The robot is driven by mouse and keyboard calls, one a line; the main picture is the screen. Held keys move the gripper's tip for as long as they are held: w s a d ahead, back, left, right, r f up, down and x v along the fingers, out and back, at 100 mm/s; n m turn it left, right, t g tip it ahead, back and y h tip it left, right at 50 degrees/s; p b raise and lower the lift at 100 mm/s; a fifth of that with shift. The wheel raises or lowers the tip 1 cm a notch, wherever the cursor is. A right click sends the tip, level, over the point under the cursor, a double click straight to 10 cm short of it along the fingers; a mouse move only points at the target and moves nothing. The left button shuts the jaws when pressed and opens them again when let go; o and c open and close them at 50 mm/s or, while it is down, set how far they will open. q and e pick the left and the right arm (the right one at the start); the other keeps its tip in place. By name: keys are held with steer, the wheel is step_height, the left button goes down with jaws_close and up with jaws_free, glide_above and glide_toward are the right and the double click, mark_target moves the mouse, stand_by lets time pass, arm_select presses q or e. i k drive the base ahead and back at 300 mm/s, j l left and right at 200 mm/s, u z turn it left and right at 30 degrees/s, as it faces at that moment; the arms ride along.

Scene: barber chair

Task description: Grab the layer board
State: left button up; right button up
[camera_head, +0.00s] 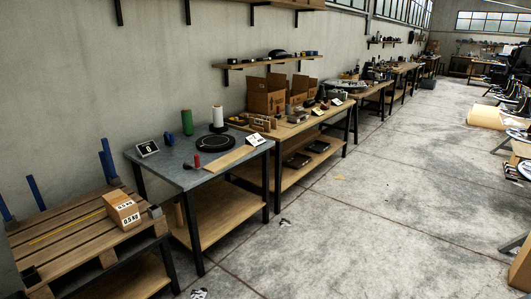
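A thin, light wooden board (229,158), the likely layer board, lies flat near the front edge of the grey-topped table (190,178). A card marked with a number (257,140) stands near its right end, and a small red-and-dark object (196,161) is near its left end. Neither of my grippers shows in the head view, so I cannot see their state or any contact with the board.
A pallet-topped stand (62,236) with blue posts and a 0.5 kg box (122,209) stands left. The grey table also holds a black disc (215,143) and a green cylinder (187,122). Wooden workbenches (300,127) continue along the wall. The concrete floor (385,200) is largely clear.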

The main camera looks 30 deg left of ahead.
mark_target(217, 165)
steer(key=i+j+u, duration=0.1)
steer(key=i+u, duration=0.85)
steer(key=i+l+u, duration=0.3)
steer(key=i+u, duration=0.15)
